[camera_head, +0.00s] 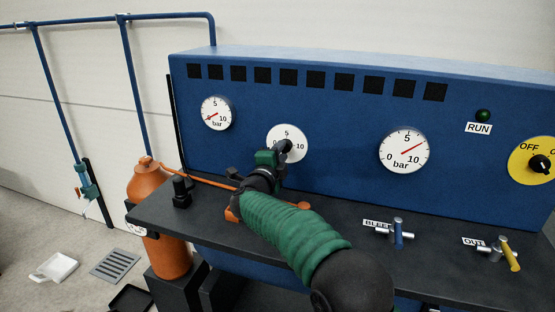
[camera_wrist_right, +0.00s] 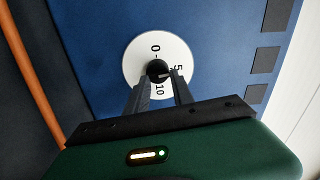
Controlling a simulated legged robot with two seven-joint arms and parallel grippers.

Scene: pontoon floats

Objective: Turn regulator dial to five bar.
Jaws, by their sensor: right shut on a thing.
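The regulator dial is a black knob (camera_wrist_right: 157,69) on a white round scale (camera_head: 290,137) marked 0, 5 and 10, on the front of the blue panel. My right gripper (camera_head: 282,149) reaches it from below and is shut on the knob. In the right wrist view its two dark fingers (camera_wrist_right: 162,85) sit on either side of the knob. A pale mark on the knob points roughly toward the 5 in that view, but the fingers partly cover it, so the exact setting is hard to read. My left gripper does not show.
A gauge (camera_head: 216,113) left of the dial has its needle near 0. A BLEED valve (camera_head: 398,234), an OUT valve (camera_head: 507,252) and an orange bottle (camera_head: 152,190) stand nearby. An orange hose (camera_head: 205,181) runs along the bench.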

